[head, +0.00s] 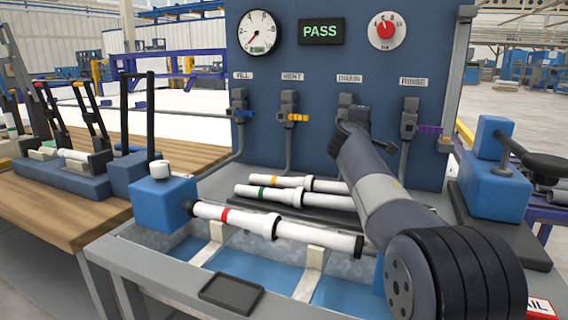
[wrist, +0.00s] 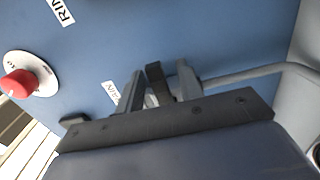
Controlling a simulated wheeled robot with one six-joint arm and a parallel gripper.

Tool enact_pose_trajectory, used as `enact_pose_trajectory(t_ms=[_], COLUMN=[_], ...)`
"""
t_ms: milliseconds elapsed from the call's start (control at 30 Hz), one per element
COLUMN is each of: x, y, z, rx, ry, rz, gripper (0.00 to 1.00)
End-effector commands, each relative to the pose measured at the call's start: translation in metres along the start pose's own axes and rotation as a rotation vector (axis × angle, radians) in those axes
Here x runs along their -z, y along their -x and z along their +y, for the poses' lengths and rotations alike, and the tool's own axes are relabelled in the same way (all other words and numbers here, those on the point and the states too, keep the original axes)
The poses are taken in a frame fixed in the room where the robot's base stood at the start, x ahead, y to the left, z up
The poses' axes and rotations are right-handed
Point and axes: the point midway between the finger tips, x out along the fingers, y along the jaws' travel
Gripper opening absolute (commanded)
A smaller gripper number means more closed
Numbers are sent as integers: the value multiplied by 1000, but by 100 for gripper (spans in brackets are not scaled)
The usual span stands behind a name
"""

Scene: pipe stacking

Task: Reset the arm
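My arm reaches up in front of the blue panel (head: 300,90) in the head view, and its end is at the DRAIN valve (head: 345,100). My gripper (wrist: 160,85) shows in the wrist view with its two grey fingers apart. A dark valve part (wrist: 155,72) stands between the fingers, with gaps visible beside it. I cannot tell whether a finger touches it. In the head view the arm's end hides the lower part of the DRAIN valve and its handle.
A pipe with a red band (head: 235,217) lies across the test tank (head: 130,245). Pipes with yellow (head: 280,181) and green (head: 270,193) bands lie behind it. The display (head: 320,31) reads PASS. The RINSE valve (head: 410,110) is close right of my arm.

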Motion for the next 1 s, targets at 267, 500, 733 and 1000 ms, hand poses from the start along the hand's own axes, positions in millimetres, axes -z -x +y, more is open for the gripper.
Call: enact_pose_trajectory(t_ms=[267,500,733,1000], x=[1,1,1,0], y=[10,38,77,94], z=[-1,0,0,-2], rx=[-1,0,-1,3], ry=[-10,-10,-10,-9], rz=[1,2,2,-3], gripper=[35,35,35,35])
